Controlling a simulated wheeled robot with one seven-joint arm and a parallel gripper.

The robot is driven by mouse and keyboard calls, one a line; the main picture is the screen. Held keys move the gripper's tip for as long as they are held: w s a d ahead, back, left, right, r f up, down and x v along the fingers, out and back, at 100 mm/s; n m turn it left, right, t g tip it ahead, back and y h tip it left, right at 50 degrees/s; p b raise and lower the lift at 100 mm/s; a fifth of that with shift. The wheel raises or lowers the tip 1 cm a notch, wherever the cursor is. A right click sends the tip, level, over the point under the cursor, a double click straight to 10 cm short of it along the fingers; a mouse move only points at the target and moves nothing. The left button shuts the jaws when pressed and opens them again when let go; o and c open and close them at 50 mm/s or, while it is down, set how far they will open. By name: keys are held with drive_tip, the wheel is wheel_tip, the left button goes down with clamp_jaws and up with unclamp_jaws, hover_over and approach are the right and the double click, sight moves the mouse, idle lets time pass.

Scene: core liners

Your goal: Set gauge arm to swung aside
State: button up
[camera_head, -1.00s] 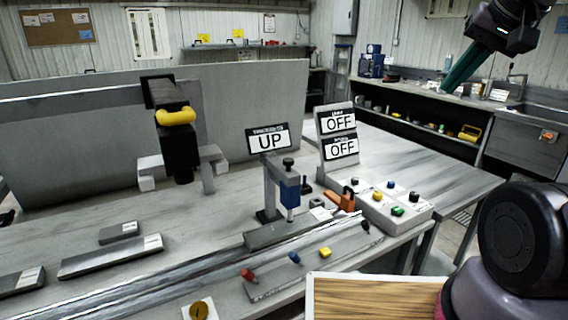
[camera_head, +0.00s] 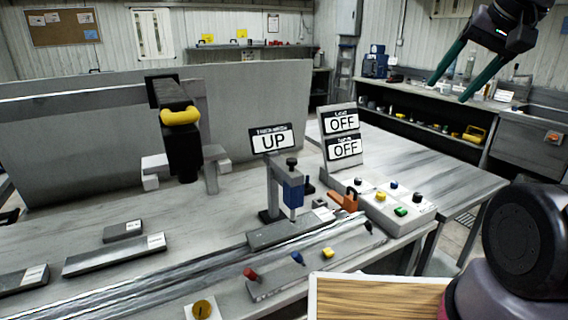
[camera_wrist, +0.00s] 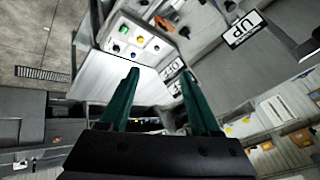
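A bench gauge (camera_head: 291,187) stands upright mid-bench. It has a grey post, a blue block and a black knob on top. The sign (camera_head: 273,139) behind it reads UP, and it also shows in the wrist view (camera_wrist: 243,29). I cannot tell for certain which part is the gauge arm. My gripper (camera_head: 449,91) is high at the upper right in the head view, well apart from the gauge. Its two green fingers are spread and empty, as the wrist view also shows (camera_wrist: 160,72).
A button box (camera_head: 397,209) stands right of the gauge beside an orange clamp-like piece (camera_head: 344,200). Two OFF signs (camera_head: 341,135) stand behind. A strip with coloured knobs (camera_head: 313,262) lies in front. A yellow-handled black device (camera_head: 182,140) stands left. The right-hand tabletop (camera_head: 440,175) is clear.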

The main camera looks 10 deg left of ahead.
drive_tip(key=w+a+f+m+g+y, duration=0.2)
drive_tip(key=w+a+f+g+y, duration=0.25)
drive_tip(key=a+f, duration=0.25)
drive_tip(key=w+a+f+m+g+y, duration=0.25)
drive_tip(key=w+a+f+g, duration=0.25)
drive_tip(key=a+f, duration=0.25)
drive_tip(key=m+y, duration=0.7)
drive_tip(key=y, duration=0.1)
approach(286, 165)
drive_tip(key=s+r, duration=0.3)
drive_tip(key=s+a, duration=0.2)
drive_tip(key=a, duration=0.9)
drive_tip(key=shift+g, duration=0.45)
drive_tip(key=shift+s+f, duration=0.1)
drive_tip(key=shift+s, duration=0.05)
clamp_jaws()
